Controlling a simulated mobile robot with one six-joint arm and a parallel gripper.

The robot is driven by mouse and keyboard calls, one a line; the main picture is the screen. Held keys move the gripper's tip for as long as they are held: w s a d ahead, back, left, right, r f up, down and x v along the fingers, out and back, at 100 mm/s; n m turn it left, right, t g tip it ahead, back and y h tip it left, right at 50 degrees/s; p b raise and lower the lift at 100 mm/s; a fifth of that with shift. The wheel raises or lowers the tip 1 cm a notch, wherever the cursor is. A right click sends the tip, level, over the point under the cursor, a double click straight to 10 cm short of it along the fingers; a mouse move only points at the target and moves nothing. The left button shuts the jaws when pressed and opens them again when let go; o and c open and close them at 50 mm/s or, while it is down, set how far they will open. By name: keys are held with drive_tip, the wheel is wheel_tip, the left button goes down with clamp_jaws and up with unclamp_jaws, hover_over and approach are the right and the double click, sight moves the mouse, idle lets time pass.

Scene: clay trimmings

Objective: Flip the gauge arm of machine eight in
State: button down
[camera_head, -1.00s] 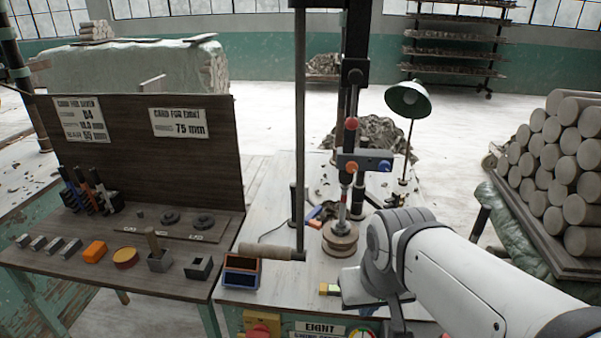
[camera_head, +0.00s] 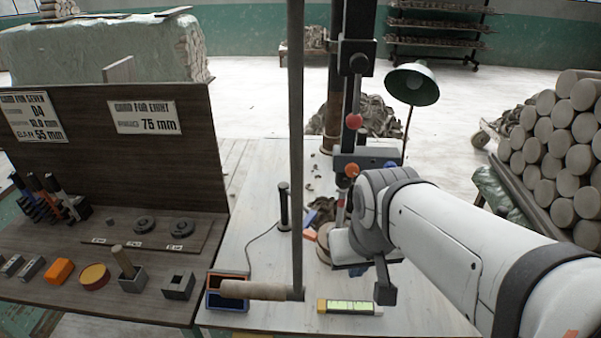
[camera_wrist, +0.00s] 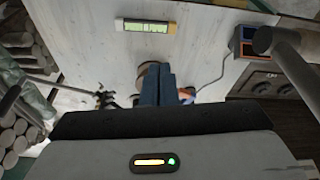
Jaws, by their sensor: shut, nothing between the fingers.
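Machine eight stands on the pale bench, with a dark upright post (camera_head: 356,75). A red ball knob (camera_head: 353,121) sits on the machine, above a grey crosspiece (camera_head: 366,160) with an orange-red knob and a blue end. I cannot tell for sure which part is the gauge arm. My arm hides the machine's lower middle. My gripper's shut blue-grey fingers (camera_wrist: 158,84) are empty in the wrist view. They overlap a round wooden piece (camera_wrist: 148,70) there; contact cannot be told. In the head view my wrist hides the fingertips.
A yellow-green boxed item (camera_head: 348,307) lies at the bench front. A green lamp (camera_head: 412,84) stands behind. Stacked clay rolls (camera_head: 560,145) are at right.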

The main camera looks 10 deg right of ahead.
drive_tip(key=w+a+f+m+h+p, duration=0.1)
drive_tip(key=w+m, duration=0.2)
drive_tip(key=w, duration=1)
drive_tip(key=w+a+m+h+p, duration=0.1)
drive_tip(key=w+m, duration=0.3)
drive_tip(key=w, duration=1)
drive_tip(key=shift+w+a+f, duration=0.15)
drive_tip(key=shift+a+f, duration=0.25)
drive_tip(key=shift+a, duration=0.15)
drive_tip(key=p+x, duration=0.2)
drive_tip(key=x, duration=0.8)
drive_tip(key=shift+d+f+b, duration=0.1)
drive_tip(key=shift+d+b, duration=0.1)
drive_tip(key=shift+b, duration=0.2)
